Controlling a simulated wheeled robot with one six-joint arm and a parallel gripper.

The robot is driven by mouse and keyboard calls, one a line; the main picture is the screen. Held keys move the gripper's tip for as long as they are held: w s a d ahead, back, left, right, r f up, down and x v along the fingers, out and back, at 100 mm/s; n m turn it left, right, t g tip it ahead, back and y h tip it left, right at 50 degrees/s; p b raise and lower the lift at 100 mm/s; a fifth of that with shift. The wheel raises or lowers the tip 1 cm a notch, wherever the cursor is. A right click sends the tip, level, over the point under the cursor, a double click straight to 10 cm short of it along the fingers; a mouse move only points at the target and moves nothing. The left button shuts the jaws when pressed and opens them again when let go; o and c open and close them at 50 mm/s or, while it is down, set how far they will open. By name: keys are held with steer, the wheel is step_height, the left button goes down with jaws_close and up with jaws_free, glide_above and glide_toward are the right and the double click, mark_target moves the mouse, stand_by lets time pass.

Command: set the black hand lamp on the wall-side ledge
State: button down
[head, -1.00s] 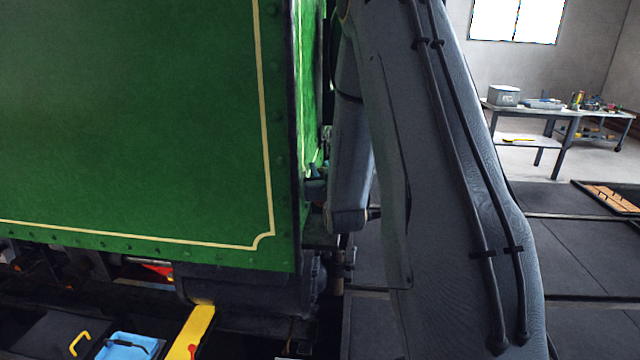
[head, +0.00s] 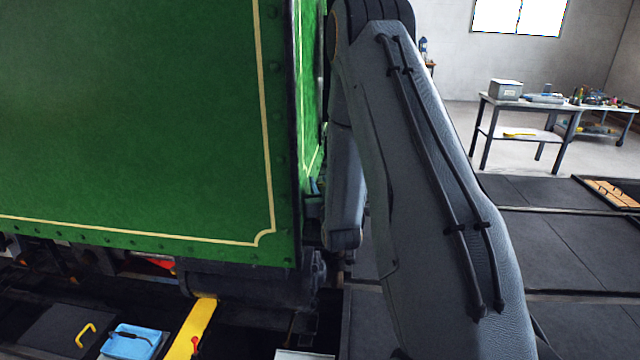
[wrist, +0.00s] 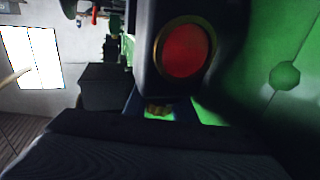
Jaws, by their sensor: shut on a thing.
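The black hand lamp (wrist: 149,66) fills the upper middle of the wrist view, with a round red lens in a brass ring facing the camera. My gripper (wrist: 158,108) shows just below it, dim and partly hidden by a wide dark shape across the bottom. It is shut on the lamp. The lamp is close to a green riveted panel on the right. In the head view, my arm runs down the middle, and neither the lamp nor the gripper can be made out. I cannot pick out the wall-side ledge in either view.
The large green tram side (head: 130,120) fills the left of the head view, close beside my arm. A yellow bar (head: 193,325) and a blue tray (head: 130,343) lie low at left. A workbench (head: 530,104) stands far right.

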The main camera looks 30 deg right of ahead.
steer(key=shift+f, duration=0.15)
steer(key=c, duration=1.8)
jaws_free()
steer(key=shift+o, duration=0.2)
steer(key=shift+r, duration=0.2)
steer(key=b+v, duration=0.3)
steer(key=v, duration=0.9)
